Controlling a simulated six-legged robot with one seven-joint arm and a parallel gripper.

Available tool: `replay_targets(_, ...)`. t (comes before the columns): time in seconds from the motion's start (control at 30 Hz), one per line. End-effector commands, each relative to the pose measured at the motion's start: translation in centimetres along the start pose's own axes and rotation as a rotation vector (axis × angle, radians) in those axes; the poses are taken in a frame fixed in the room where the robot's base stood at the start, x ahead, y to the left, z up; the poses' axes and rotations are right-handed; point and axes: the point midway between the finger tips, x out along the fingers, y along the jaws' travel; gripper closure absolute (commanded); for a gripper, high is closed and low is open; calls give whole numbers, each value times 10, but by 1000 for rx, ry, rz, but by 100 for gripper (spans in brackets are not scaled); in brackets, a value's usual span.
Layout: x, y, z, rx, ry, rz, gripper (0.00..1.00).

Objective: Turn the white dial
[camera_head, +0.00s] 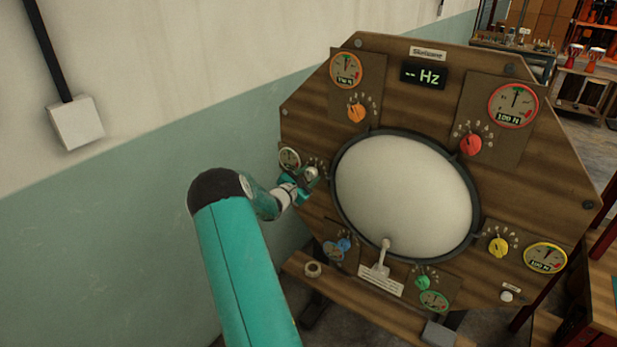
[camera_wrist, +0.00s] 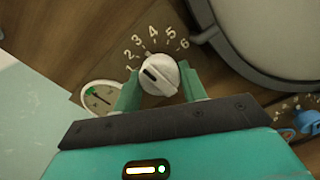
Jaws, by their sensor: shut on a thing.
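The white dial (camera_wrist: 158,75) is a round knob with a dark pointer line, set on the wooden panel with numbers around its upper side. In the wrist view its pointer line tilts up and to the left, toward the low numbers. My gripper (camera_wrist: 160,88) has one teal finger on each side of the dial and is shut on it. In the head view my gripper (camera_head: 305,182) is at the left edge of the panel and hides part of the dial. A white-rimmed gauge (camera_head: 289,158) sits just left of it; it also shows in the wrist view (camera_wrist: 101,97).
The panel (camera_head: 400,110) also carries orange (camera_head: 356,113), red (camera_head: 471,144), yellow (camera_head: 498,246), green (camera_head: 422,283) and blue (camera_head: 344,245) dials around a large white drumhead (camera_head: 405,195). The drumhead's dark rim is close to my gripper. A lever (camera_head: 382,258) stands below. The display (camera_head: 423,76) reads "-- Hz".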

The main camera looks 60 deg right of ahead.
Motion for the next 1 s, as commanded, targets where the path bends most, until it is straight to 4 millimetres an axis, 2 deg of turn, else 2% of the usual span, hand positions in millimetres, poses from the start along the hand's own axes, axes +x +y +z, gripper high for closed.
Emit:
replay_targets(0.53, 0, 0, 0, 42, 0, -1, 81)
replay_targets(0.57, 0, 0, 0, 42, 0, -1, 56)
replay_targets(0.67, 0, 0, 0, 42, 0, -1, 38)
replay_targets(1.0, -3, 0, 0, 42, 1, 0, 38)
